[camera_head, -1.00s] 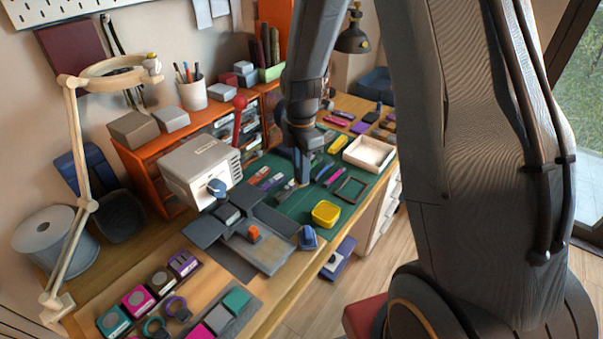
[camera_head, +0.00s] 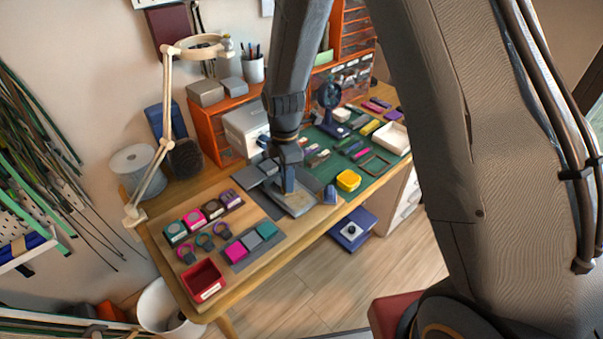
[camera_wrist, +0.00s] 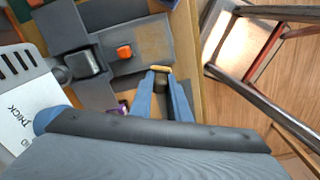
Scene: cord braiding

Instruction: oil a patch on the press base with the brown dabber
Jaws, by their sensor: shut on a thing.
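The press base (camera_head: 301,205) is a grey slab with grey plates beside it, at the front edge of the bench. My gripper (camera_wrist: 160,80) is shut on the brown dabber (camera_wrist: 161,69), whose tan end shows between the fingertips near the base's edge. In the head view my gripper (camera_head: 288,186) is over the base and hides part of it. I cannot tell whether the dabber touches the base.
Coloured blocks and a red bin (camera_head: 203,280) are at the left. A beige lamp (camera_head: 167,110) stands at the back left.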

